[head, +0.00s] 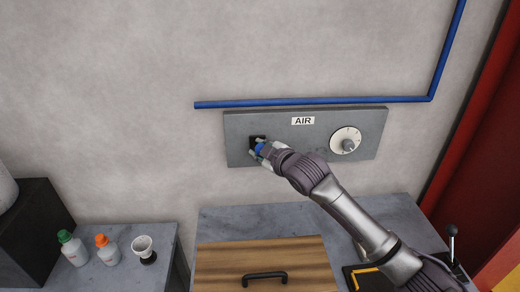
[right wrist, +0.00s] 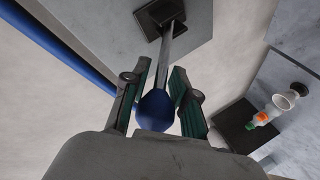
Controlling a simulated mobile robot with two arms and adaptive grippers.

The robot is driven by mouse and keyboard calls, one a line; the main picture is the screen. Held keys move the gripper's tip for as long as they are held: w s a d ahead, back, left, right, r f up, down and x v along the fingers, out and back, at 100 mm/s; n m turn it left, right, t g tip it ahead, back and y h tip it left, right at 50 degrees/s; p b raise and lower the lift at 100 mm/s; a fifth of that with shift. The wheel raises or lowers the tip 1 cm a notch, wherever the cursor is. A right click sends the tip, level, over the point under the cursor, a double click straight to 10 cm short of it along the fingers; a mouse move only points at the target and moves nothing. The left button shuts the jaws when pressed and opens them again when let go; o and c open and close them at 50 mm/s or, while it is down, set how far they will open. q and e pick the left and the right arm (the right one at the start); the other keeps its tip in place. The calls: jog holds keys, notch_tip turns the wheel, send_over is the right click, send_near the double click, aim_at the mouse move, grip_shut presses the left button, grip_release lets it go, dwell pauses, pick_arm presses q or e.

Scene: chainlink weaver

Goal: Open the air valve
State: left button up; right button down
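The grey panel (head: 240,128) on the wall carries an "AIR" label (head: 303,121). At its left side is the air valve, a black square mount (right wrist: 160,15) with a metal lever (right wrist: 173,45) ending in a blue knob (right wrist: 156,112). The knob also shows in the head view (head: 260,148). My right gripper (right wrist: 160,90) is at the valve, with one finger on each side of the knob and lever. The fingers look open, with small gaps between them and the knob. My left gripper is in neither view.
A round white gauge or dial (head: 345,140) is on the panel's right side. A blue pipe (head: 300,102) runs just above the panel. Below are a wooden board with a black handle (head: 264,276), bottles (head: 72,248) and a small white cup (head: 143,246).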

jog(key=shift+w, duration=0.1)
jog(key=shift+f, duration=0.1)
jog(key=shift+f+b, duration=0.25)
jog(key=shift+b, duration=0.2)
jog(key=shift+s+f+n+t+y+b, duration=0.25)
jog(key=shift+f+n+t+y+b, duration=0.45)
jog(key=shift+b, duration=2.3)
jog(key=shift+s+f+n+t+y+b, duration=0.3)
jog(key=shift+f+t+b, duration=0.85)
jog(key=shift+b, duration=1.8)
jog(key=shift+s+f+n+t+y+b, duration=0.35)
jog(key=shift+f+t+b, duration=0.55)
jog(key=shift+b, duration=2.1)
jog(key=shift+r, duration=0.15)
